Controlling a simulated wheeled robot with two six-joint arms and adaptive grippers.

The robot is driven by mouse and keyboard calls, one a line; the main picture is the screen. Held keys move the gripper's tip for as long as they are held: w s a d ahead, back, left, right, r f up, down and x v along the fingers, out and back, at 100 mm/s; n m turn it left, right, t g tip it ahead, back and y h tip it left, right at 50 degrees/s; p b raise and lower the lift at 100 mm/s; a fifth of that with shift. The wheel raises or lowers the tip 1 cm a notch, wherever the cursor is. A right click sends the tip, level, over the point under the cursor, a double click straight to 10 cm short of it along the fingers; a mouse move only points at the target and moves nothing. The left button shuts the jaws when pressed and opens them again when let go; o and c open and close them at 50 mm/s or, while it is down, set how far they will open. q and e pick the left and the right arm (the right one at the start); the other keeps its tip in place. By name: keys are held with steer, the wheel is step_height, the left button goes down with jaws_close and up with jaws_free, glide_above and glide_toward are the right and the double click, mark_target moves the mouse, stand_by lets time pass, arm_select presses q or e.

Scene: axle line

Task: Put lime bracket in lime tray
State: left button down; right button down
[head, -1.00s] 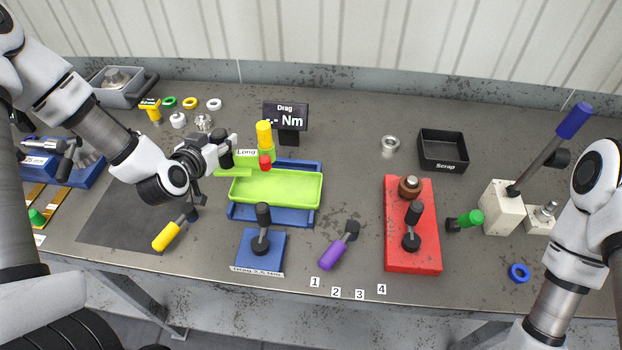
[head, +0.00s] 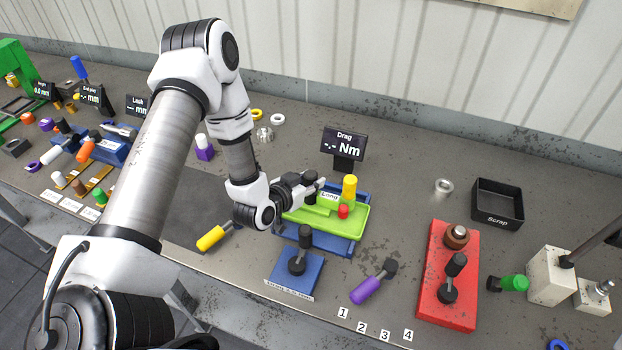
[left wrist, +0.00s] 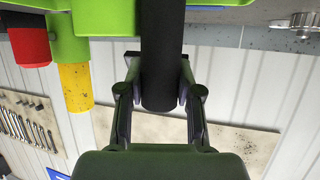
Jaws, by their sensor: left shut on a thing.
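The lime bracket (head: 318,210), with a yellow post (head: 349,188), a red knob (head: 343,212) and a black upright grip, is over or inside the lime tray (head: 345,231). I cannot tell whether it touches the tray floor. The tray sits on a blue base. My left gripper (head: 312,187) is shut on the black grip. In the left wrist view, the gripper (left wrist: 160,98) has a finger on each side of the black grip (left wrist: 160,50), with lime parts above. My right gripper is not in view.
A Drag display (head: 343,143) stands behind the tray. A blue fixture (head: 297,272) with a black handle and a purple-handled tool (head: 372,284) lie in front. A red fixture (head: 447,275) and a black Scrap bin (head: 497,203) are to the right.

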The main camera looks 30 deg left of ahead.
arm_select(q)
steer(key=shift+a, duration=0.1)
steer(key=c, duration=1.2)
jaws_free()
steer(key=shift+f, duration=0.2)
steer(key=o, duration=0.4)
steer(key=shift+r, duration=0.1)
steer(key=shift+o, duration=0.2)
steer(key=shift+r, duration=0.3)
steer(key=b+v, duration=0.1)
steer(key=v, duration=0.6)
steer(key=shift+f+b, duration=0.2)
steer(key=shift+b, duration=0.15)
steer(key=p+v, duration=0.2)
steer(key=v, duration=0.3)
steer(key=shift+r, duration=0.1)
